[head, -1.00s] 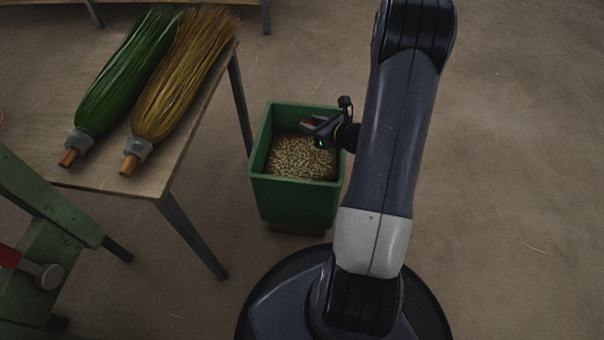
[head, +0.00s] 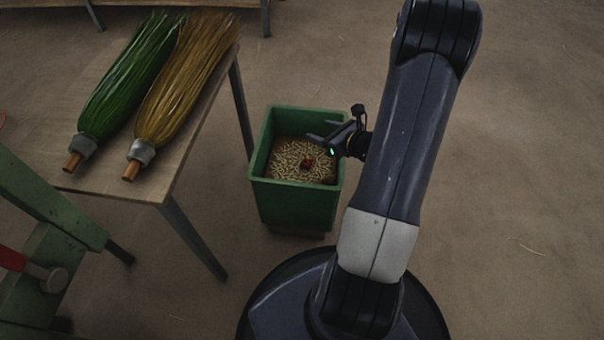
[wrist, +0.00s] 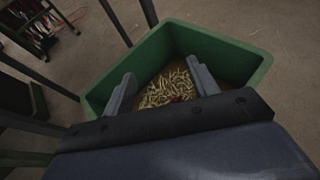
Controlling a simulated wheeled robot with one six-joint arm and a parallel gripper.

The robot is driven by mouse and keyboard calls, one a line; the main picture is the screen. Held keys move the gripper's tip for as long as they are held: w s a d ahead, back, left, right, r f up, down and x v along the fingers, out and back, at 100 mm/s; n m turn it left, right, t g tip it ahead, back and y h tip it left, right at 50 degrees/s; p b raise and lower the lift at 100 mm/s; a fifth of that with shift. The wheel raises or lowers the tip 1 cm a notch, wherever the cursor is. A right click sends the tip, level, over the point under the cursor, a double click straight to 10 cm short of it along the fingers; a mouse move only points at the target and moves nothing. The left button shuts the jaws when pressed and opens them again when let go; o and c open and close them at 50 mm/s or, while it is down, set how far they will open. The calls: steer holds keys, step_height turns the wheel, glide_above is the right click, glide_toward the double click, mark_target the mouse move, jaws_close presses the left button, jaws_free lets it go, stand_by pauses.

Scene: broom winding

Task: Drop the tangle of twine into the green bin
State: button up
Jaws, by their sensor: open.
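The tangle of twine (head: 307,164) is a small dark red clump. In the head view it lies inside the green bin (head: 296,200), on top of the pale bits that fill it. In the wrist view a small patch of red (wrist: 180,98) shows on the pale bits, partly hard to make out. My gripper (head: 318,139) is open and empty, over the bin's right rear part and above the twine, apart from it. In the wrist view its two fingers (wrist: 162,88) stand apart over the bin's opening.
A wooden table (head: 195,125) at the left holds a green broom head (head: 125,85) and a tan broom head (head: 185,80). A green frame (head: 50,215) with a red-handled part stands at lower left. The floor (head: 530,180) at the right is clear.

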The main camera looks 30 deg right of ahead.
steer(key=p+v, duration=0.1)
steer(key=v, duration=0.5)
steer(key=shift+s, duration=0.15)
steer(key=b+x, duration=0.3)
steer(key=x, duration=0.7)
steer(key=shift+w+r+p, duration=0.15)
steer(key=shift+r+p, duration=0.7)
steer(key=shift+r, duration=0.35)
steer(key=shift+w+r+p, duration=0.2)
steer(key=shift+r+p, duration=0.65)
steer(key=shift+r, duration=0.3)
